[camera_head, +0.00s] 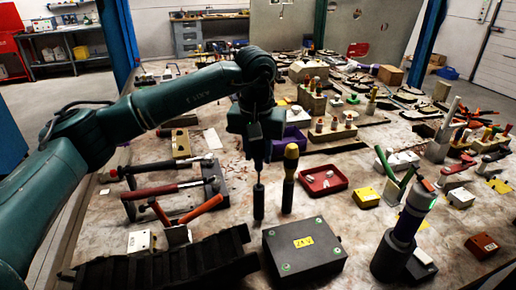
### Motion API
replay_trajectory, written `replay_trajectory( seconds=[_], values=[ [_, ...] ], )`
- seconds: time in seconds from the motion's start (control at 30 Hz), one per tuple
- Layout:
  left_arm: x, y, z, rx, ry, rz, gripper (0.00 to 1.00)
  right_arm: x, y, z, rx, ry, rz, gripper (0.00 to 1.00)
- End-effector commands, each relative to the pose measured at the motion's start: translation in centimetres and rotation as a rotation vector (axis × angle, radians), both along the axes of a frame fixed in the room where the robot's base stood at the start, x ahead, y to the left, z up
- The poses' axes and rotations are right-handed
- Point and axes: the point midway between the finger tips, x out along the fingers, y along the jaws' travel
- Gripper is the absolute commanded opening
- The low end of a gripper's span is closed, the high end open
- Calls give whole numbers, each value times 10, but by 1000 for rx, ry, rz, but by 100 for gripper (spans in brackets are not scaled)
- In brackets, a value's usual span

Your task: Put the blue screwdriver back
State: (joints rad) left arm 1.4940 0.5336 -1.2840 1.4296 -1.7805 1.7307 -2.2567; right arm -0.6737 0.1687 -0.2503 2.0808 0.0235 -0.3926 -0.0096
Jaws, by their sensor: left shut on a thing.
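My left gripper (257,152) comes in from the left and points straight down over the middle of the table. It is shut on a dark, upright screwdriver-like tool (258,203), with a thin shaft just under the jaws and a thick dark handle below. Its colour is too dark to call blue with certainty. Close to its right stands another upright tool (289,180) with a yellow top and a dark lower part; the two look apart. I cannot tell whether the held tool's lower end touches anything. My right gripper is not in view.
A dark box with a yellow label (304,250) is in front. A red tray (323,180) lies to the right, red-handled tools (187,215) to the left. A black ridged rack (165,268) lies at the front left. A dark cylinder with a green top (402,238) stands front right.

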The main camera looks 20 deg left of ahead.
Motion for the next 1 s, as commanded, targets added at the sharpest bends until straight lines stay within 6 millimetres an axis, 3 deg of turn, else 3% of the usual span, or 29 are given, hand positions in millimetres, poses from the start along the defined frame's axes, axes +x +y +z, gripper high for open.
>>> replay_trajectory(
  seconds=[0.6, 1.0],
  values=[
    [0, 0, -31, 1, 0, 0, 0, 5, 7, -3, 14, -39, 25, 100],
    [0, 0, -33, 0, 0, 0, 0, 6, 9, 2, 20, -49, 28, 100]
  ],
)
